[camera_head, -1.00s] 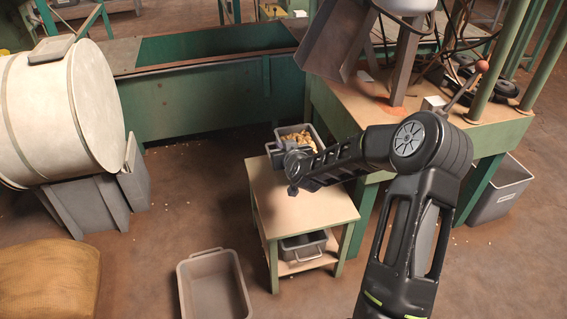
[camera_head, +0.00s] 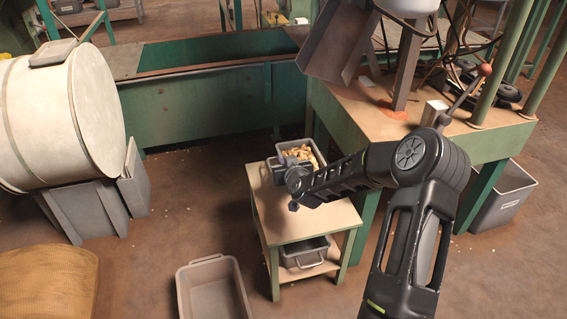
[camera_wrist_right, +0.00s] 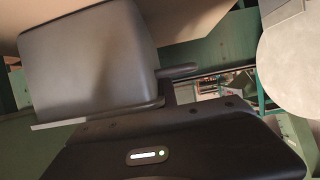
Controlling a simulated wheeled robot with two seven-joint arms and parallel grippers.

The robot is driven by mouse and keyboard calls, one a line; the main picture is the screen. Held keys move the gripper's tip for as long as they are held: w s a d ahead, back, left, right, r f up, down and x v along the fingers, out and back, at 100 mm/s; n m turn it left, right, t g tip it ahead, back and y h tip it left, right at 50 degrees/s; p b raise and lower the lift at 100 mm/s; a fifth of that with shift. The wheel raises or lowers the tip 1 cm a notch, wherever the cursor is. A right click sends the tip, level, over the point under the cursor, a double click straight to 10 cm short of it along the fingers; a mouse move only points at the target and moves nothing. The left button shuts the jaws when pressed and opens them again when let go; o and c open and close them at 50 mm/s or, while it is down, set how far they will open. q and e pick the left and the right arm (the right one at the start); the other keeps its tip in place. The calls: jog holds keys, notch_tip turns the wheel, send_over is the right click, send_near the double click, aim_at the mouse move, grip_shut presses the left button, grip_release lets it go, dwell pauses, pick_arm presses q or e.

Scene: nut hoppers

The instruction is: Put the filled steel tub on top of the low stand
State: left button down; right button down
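The filled steel tub (camera_head: 284,145) is a small grey bin with tan nuts in it. It is upright at the far end of the low stand (camera_head: 318,217), which has a wooden top and green legs. My right gripper (camera_head: 286,171) is at the tub's near side and appears shut on its handle; the fingers are mostly hidden. In the right wrist view the tub's smooth grey wall (camera_wrist_right: 90,58) fills the upper left, close to the gripper. Whether its base touches the stand top is hidden. My left gripper is out of view.
Another grey tub (camera_head: 304,253) sits on the stand's lower shelf. An empty grey bin (camera_head: 237,292) is on the floor at front left. A workbench (camera_head: 430,140) stands close behind at right, with a grey chute (camera_head: 333,45) above. A green trough (camera_head: 200,107) runs behind.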

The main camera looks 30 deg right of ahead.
jog(key=c, duration=2.1)
grip_release()
jog(key=shift+f, duration=0.1)
jog(key=o, duration=0.5)
jog(key=shift+c, duration=0.2)
jog(key=shift+s+r, duration=0.1)
jog(key=shift+r, duration=0.1)
jog(key=shift+s+a+r, duration=0.15)
jog(key=shift+s+r, duration=0.05)
jog(key=shift+s, duration=0.1)
jog(key=p+v, duration=0.3)
jog(key=v, duration=0.8)
jog(key=shift+f+p, duration=0.15)
jog(key=shift+p, duration=0.15)
